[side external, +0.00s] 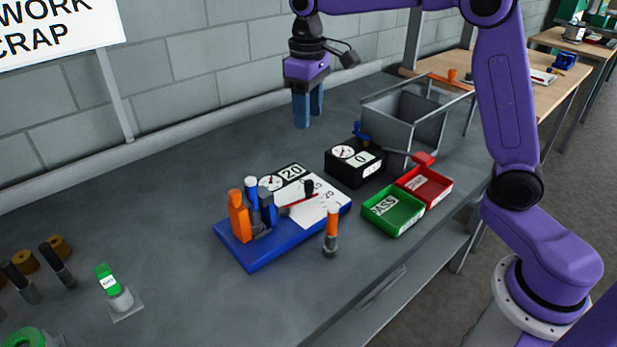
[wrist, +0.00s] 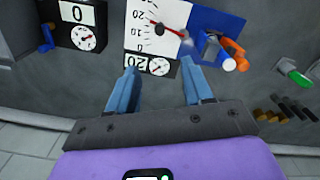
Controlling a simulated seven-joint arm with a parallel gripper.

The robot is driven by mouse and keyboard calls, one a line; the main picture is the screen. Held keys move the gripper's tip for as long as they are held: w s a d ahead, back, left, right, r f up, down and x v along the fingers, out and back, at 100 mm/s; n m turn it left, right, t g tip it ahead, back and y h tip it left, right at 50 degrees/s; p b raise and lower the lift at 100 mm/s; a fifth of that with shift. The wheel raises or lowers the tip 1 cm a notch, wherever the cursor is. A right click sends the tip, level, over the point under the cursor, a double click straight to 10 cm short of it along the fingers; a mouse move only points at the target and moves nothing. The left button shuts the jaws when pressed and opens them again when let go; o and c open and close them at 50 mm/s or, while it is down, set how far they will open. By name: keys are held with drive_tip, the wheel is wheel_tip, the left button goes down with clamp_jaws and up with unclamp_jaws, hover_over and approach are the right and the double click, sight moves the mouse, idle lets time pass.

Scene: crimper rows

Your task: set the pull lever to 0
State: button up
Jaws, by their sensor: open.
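A blue base (side external: 260,258) carries a white scale plate (side external: 318,212) with a thin red lever (side external: 298,201) and a black knob. The lever also shows in the wrist view (wrist: 170,33), lying across the plate; which mark it points at is too small to tell. A counter and dial unit (side external: 284,177) at the plate's back edge reads 20. My gripper (side external: 308,119) is open and empty, above the table behind the base. In the wrist view, its two blue fingers (wrist: 159,68) are spread, with the counter unit seen between them.
Orange and blue posts (side external: 240,217) stand on the base's left end. A black box (side external: 352,163) reading 0, a grey bin (side external: 402,115), and green (side external: 392,210) and red (side external: 424,187) trays are right. An orange-topped tool (side external: 331,232) stands in front. The table's left back is clear.

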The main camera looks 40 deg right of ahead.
sight(308, 182)
wheel_tip(308, 182, down, 17)
drive_tip(key=shift+f, duration=0.15)
idle(0.5)
drive_tip(key=shift+c, duration=0.4)
clamp_jaws()
